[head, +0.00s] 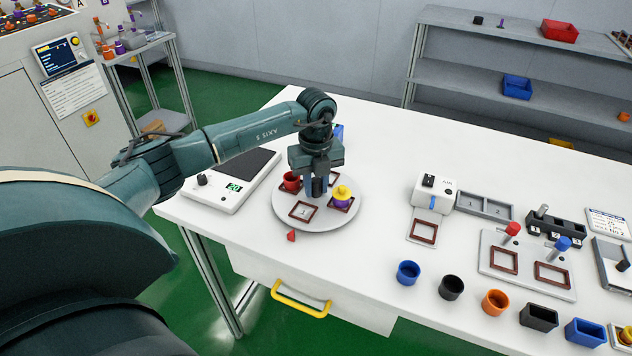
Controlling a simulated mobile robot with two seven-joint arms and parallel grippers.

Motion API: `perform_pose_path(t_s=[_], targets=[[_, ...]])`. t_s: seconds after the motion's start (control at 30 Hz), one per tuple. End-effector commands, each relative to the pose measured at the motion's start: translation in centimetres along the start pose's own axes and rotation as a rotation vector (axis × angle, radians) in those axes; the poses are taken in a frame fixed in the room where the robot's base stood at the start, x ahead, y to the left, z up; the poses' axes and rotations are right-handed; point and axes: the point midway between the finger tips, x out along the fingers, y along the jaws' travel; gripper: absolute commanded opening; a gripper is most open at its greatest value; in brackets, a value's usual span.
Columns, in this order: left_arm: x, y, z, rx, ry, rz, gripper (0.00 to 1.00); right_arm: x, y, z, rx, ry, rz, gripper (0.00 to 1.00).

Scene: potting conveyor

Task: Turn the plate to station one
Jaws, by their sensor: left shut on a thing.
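The round grey plate (317,222) lies on the white table and carries several brown square frames. The empty front-left frame (303,211) faces a red triangular marker (291,236) on the table. A red pot (291,181) stands in the left frame. A purple pot with a yellow top (342,196) stands in the right frame. Another frame shows behind the gripper. My left gripper (316,188) points down over the plate's middle, shut on what seems to be its centre knob, mostly hidden by the fingers. My right gripper is not in view.
A scale (232,182) stands close left of the plate. A white device (433,193) stands to the right, with a grey two-lever fixture (527,266) beyond it. Several pots, including a blue one (408,273), line the front edge. Table between plate and device is clear.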

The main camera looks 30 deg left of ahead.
Motion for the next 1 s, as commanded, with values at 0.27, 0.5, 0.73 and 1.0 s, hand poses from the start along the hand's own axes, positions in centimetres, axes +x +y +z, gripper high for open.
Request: perform_pose_path(t_s=[0.27,0.5,0.73,1.0], targets=[[-0.19,-0.02,0.18,-0.043,-0.005,-0.003,0.00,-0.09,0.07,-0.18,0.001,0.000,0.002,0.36],[-0.17,-0.02,0.19,-0.051,-0.005,-0.003,0.00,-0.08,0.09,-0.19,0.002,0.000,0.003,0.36],[-0.17,-0.02,0.20,-0.051,-0.005,-0.003,0.00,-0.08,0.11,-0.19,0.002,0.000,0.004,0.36],[-0.09,-0.01,0.11,-0.048,-0.003,-0.002,0.44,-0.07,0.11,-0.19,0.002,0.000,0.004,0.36]])
